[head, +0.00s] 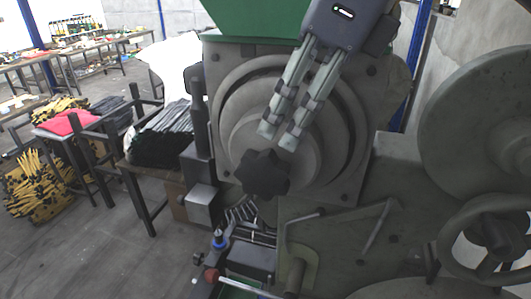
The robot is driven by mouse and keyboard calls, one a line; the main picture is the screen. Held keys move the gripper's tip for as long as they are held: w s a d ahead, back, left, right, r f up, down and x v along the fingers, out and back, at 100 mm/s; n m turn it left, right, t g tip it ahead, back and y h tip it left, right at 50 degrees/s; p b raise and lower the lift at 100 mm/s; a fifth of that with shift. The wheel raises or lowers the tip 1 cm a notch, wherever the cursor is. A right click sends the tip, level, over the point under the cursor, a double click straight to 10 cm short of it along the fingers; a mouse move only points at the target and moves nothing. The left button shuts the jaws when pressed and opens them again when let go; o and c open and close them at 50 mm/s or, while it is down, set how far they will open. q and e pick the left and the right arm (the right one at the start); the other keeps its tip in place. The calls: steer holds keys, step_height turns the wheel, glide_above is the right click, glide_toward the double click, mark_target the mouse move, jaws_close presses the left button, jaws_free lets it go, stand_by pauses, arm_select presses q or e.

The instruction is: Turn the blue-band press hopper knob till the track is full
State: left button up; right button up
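The black lobed knob (265,175) sits on the front of the press's round grey hopper housing (236,108). My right gripper (279,134) comes down from the top, with its fingertips just above the knob in the picture. Its two fingers lie close together with a narrow gap and nothing seen between them; whether the tips touch the knob cannot be told. Below the knob, a dark ribbed part (240,212) leads down to the press's working area; how full the track is cannot be made out. A small blue-banded fitting (218,240) stands low on the press. My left gripper is out of view.
A green bin (265,18) tops the press. A large grey wheel (485,125) and a handwheel (490,238) crowd the right. At left stand a rack with dark stacked material (160,135), a red cloth (68,122) and yellow-black piles (35,185). Floor at lower left is clear.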

mark_target(268, 156)
steer(key=p+x, duration=0.1)
steer(key=x, duration=0.4)
steer(key=shift+p, duration=0.3)
steer(key=shift+p+x, duration=0.5)
steer(key=shift+x, duration=1.45)
steer(key=shift+w, duration=0.1)
jaws_close()
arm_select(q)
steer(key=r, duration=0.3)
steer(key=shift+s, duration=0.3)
